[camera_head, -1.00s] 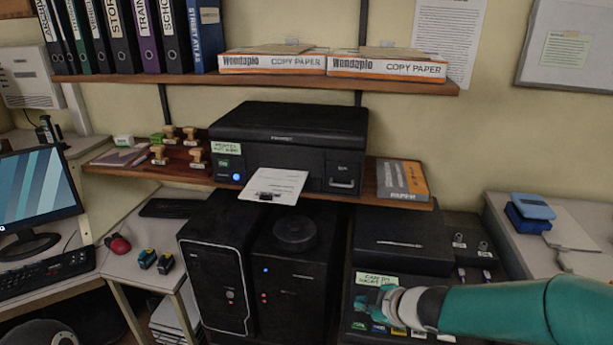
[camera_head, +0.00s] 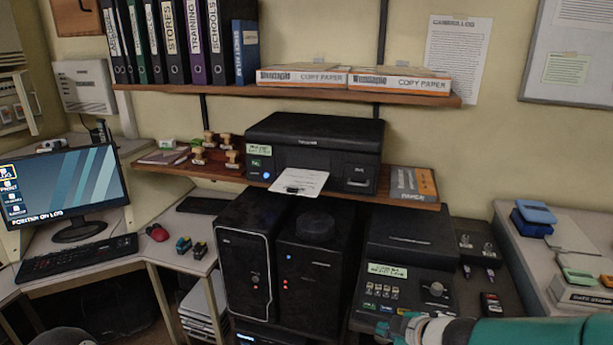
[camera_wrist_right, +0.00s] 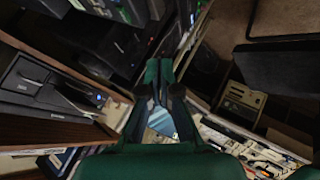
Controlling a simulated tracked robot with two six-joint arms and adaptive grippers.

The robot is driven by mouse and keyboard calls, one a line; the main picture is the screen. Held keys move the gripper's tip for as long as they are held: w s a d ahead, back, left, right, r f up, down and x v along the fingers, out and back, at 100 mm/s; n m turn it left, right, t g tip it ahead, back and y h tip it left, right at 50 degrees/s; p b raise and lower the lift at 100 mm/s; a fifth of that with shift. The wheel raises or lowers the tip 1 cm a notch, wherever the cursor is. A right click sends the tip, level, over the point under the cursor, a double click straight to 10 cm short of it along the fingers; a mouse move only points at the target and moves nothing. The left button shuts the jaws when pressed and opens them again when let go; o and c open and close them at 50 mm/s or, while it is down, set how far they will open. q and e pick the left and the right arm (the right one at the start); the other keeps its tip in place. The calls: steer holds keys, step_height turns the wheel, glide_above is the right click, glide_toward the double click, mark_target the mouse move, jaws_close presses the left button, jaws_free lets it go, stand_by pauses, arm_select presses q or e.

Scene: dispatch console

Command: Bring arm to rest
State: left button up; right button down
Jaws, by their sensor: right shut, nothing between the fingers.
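My right arm, teal, comes in from the lower right in the head view. Its gripper (camera_head: 402,330) is low in the picture, just in front of the lower edge of the black control panel (camera_head: 388,297) with its small buttons and knob. The gripper is shut and empty. In the right wrist view the two dark fingers (camera_wrist_right: 160,95) reach away from the green gripper body, with no object seen between them. Whether the gripper touches the panel cannot be told. My left gripper is not in view.
A black printer (camera_head: 315,150) sits on the wooden shelf (camera_head: 408,202), with two black computer towers (camera_head: 310,280) below it. At left are a monitor (camera_head: 65,185) and keyboard (camera_head: 75,257). A side desk at right carries blue and green stationery (camera_head: 536,215).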

steer(key=s+a+f+m+g, duration=0.1)
steer(key=s+f+m+g, duration=0.1)
steer(key=s+f, duration=0.45)
steer(key=s+a+f+m+g, duration=0.1)
steer(key=s+f+g, duration=0.15)
steer(key=f, duration=0.75)
steer(key=s+a+f+m+g, duration=0.1)
steer(key=s+f+m, duration=0.4)
steer(key=s, duration=0.4)
steer(key=s+a+f+m+g, duration=0.1)
steer(key=s+f+m+g, duration=0.1)
steer(key=s+f+m, duration=0.3)
steer(key=s+m, duration=0.3)
steer(key=shift+s+a+f, duration=0.15)
steer(key=shift+s+a, duration=0.05)
steer(key=shift+s, duration=0.2)
